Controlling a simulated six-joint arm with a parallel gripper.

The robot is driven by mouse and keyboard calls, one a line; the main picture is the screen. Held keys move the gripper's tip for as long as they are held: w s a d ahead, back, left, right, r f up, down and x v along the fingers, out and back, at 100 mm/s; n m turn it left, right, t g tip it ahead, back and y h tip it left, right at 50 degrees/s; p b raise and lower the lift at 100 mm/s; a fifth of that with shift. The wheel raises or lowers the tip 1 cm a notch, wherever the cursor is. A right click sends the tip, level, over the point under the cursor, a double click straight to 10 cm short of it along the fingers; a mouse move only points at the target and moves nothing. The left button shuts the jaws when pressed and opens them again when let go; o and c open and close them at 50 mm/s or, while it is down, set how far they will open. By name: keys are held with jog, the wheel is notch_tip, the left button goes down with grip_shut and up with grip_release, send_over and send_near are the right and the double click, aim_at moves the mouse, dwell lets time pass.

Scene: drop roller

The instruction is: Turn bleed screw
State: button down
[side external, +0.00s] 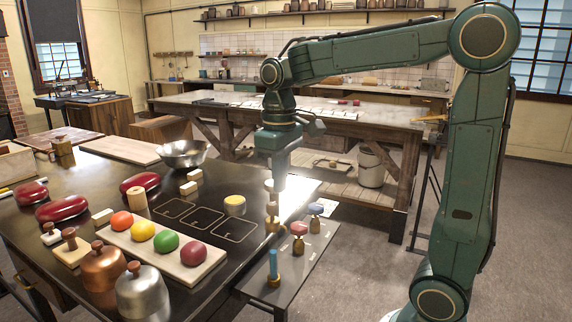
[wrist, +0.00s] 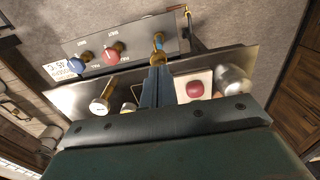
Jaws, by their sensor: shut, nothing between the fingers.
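My gripper (wrist: 158,68) is shut and empty, with its fingers pointing down. No part is clearly marked as the bleed screw. A low grey panel carries a brass valve with a light blue stem (side external: 273,264), a red-knobbed valve (side external: 299,230) and a blue-knobbed valve (side external: 315,210). In the wrist view the light blue stem (wrist: 158,41) lines up just beyond my fingertips; contact cannot be told. The red knob (wrist: 110,54) and blue knob (wrist: 76,65) stand left of it.
A brass piece (wrist: 103,95) stands left of my fingers in the wrist view. Open floor lies beyond the panel.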

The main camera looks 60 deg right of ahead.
jog(key=shift+f, duration=2.55)
jog(key=shift+w+d, duration=0.1)
jog(key=shift+w, duration=0.15)
jog(key=shift+d, duration=0.45)
jog(key=shift+s, duration=0.5)
notch_tip(320, 180, up, 6)
dwell(0.4)
